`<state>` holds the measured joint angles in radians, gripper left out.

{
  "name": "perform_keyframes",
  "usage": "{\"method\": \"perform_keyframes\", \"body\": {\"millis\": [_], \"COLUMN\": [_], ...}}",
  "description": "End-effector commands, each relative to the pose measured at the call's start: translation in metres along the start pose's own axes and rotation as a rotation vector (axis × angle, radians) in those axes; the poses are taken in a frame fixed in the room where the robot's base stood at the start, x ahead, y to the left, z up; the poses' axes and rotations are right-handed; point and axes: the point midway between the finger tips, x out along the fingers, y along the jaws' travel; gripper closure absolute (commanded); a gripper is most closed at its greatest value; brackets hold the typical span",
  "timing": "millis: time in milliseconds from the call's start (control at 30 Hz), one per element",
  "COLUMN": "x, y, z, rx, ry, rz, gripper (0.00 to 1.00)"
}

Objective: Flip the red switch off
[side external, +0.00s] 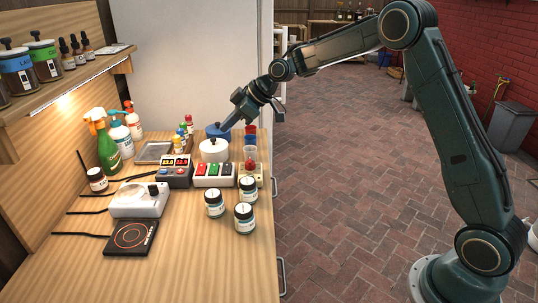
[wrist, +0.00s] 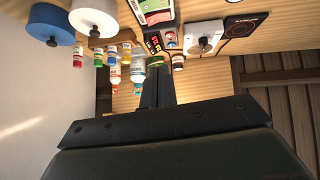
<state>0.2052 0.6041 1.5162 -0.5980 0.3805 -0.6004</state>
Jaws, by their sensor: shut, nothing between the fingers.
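A pale switch box (side external: 213,183) with coloured rocker switches sits on the wooden bench in the side view. The red switch (side external: 201,169) appears at its left end, beside a green one (side external: 214,169); which way it is tipped is too small to tell. Part of a box with coloured parts (wrist: 153,10) shows at the top edge of the wrist view. My gripper (side external: 226,126) is shut and empty, above and behind the switch box, near the pots. In the wrist view its dark fingers (wrist: 156,90) point up the picture, apart from the box.
A white pot (side external: 213,152) and a blue pot (side external: 217,131) stand behind the switch box. A red-digit display unit (side external: 175,177) is to its left, jars (side external: 244,218) in front, and a cup (side external: 250,155) to its right. Bottles (side external: 107,145) stand at the left.

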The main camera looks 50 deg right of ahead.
Motion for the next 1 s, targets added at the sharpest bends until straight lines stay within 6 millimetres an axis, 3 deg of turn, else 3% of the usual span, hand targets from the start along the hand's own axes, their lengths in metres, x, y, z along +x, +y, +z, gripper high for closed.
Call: {"method": "perform_keyframes", "body": {"millis": [200,767,1000], "x": [0.016,0.021,0.037], "y": [0.009,0.009,0.009], "z": [0.005,0.005,0.005], "rx": [-0.018,-0.022,-0.022], "ry": [0.021,0.024,0.024], "rz": [-0.010,-0.011,-0.011], "gripper": [1.00,1.00,1.00]}}
